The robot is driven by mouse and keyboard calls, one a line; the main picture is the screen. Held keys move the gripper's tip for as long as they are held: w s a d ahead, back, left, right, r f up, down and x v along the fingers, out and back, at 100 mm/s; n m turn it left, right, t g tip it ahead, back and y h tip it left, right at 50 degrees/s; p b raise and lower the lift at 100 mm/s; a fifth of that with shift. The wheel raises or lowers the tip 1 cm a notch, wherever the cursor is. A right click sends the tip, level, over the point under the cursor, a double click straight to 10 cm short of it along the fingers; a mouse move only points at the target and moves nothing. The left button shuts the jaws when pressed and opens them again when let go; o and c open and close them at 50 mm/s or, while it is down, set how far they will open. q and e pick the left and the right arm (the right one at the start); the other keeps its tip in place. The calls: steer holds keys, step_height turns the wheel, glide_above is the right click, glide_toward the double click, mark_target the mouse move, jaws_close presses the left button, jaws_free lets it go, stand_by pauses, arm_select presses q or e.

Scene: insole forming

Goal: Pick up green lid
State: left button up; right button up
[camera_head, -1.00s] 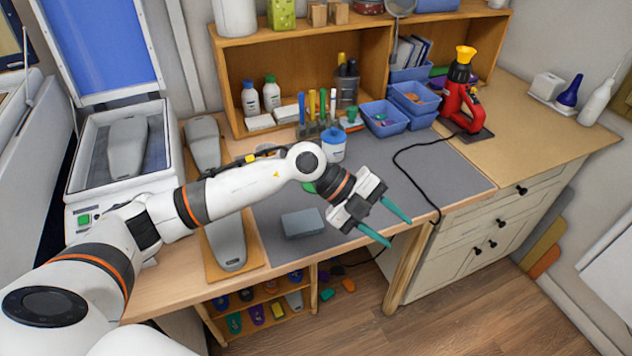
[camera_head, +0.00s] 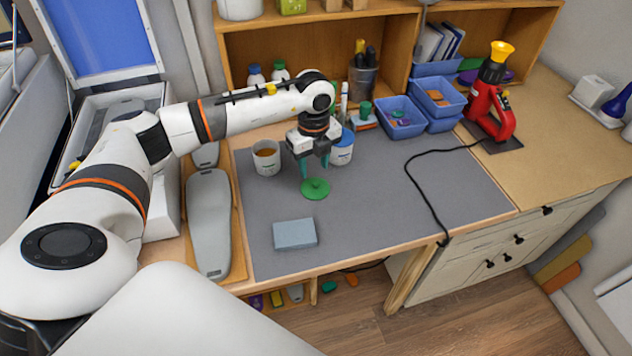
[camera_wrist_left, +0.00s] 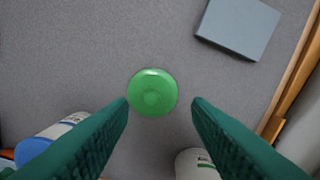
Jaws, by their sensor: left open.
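The green lid (camera_head: 315,189) is a round disc with a small raised knob, lying on the grey mat (camera_head: 380,215). My left gripper (camera_head: 314,168) points down just above and behind the lid, with green fingers apart and nothing between them. In the left wrist view the lid (camera_wrist_left: 152,93) shows whole, just beyond and between the two open fingertips (camera_wrist_left: 160,105). My right gripper is not in view.
A white cup with orange-brown content (camera_head: 266,158) stands left of the gripper. A white jar with a blue lid (camera_head: 342,148) stands close on its right. A grey-blue block (camera_head: 295,234) lies in front. The mat's right side is clear except for a black cable (camera_head: 424,192).

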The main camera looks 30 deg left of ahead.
mark_target(315, 181)
arm_select(q)
steer(key=shift+w+f, duration=0.15)
steer(key=shift+f, duration=0.35)
steer(key=shift+w+f, duration=0.15)
steer(key=shift+f, duration=0.35)
steer(key=f, duration=0.1)
steer(key=p, duration=0.1)
steer(key=w+f+p, duration=0.1)
steer(key=shift+a+f, duration=0.3)
steer(key=shift+f, duration=0.05)
step_height(315, 181, down, 2)
steer(key=shift+f+p, duration=0.1)
steer(key=shift+p, duration=0.2)
steer(key=shift+a+f, duration=0.1)
steer(key=shift+f, duration=0.15)
steer(key=c, duration=0.8)
jaws_close()
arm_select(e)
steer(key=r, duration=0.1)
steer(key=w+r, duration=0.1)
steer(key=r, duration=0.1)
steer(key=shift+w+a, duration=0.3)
